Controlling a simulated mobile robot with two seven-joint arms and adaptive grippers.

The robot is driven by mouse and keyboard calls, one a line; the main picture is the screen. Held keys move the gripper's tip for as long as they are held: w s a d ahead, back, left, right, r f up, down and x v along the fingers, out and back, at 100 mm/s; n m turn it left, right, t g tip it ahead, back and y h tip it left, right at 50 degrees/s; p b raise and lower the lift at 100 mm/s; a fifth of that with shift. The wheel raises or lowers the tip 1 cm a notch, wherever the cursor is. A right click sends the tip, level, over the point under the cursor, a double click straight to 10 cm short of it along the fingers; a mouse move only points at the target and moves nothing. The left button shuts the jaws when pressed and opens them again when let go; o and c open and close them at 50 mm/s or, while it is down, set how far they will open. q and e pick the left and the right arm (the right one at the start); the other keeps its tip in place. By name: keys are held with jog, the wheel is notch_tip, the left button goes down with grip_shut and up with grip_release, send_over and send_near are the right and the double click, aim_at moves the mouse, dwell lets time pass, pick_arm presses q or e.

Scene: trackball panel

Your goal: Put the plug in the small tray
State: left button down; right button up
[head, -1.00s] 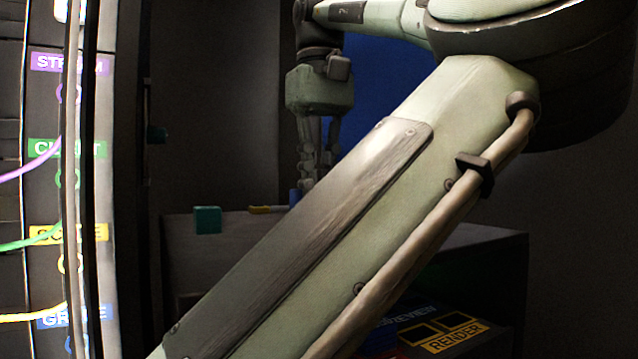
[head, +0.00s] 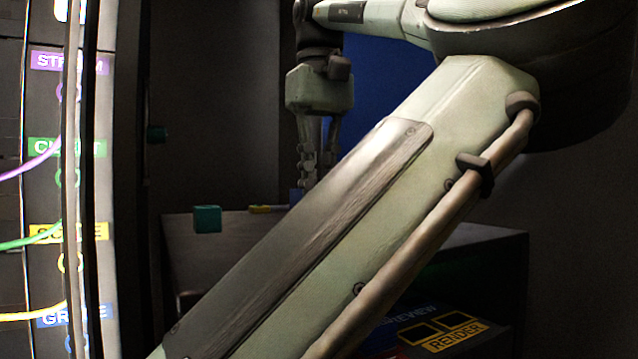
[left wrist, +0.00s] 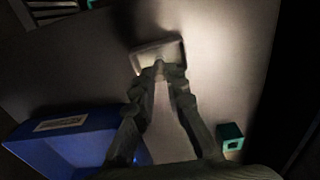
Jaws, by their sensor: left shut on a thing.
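My left gripper (left wrist: 160,72) is over the small tray (left wrist: 178,47) in the left wrist view, its fingertips close together at the tray's near side. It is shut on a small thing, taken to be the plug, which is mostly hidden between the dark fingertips. The tray is a shallow pale rectangle with a raised rim, on a grey surface. In the head view the left gripper (head: 318,182) hangs down near the far surface, its tips partly behind my arm link. The tray cannot be made out there. My right gripper is not in view.
A blue bin (left wrist: 72,150) is at the lower left of the left wrist view. A teal block (left wrist: 230,137) is at the lower right; it also shows in the head view (head: 207,219). A lit panel with coloured labels (head: 70,150) stands at the left.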

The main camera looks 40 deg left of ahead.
pick_arm(q)
jog(key=shift+f+b, duration=0.65)
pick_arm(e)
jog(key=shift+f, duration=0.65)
pick_arm(q)
jog(key=c, duration=1.5)
grip_release()
jog(key=shift+o, duration=0.2)
jog(key=shift+r, duration=0.1)
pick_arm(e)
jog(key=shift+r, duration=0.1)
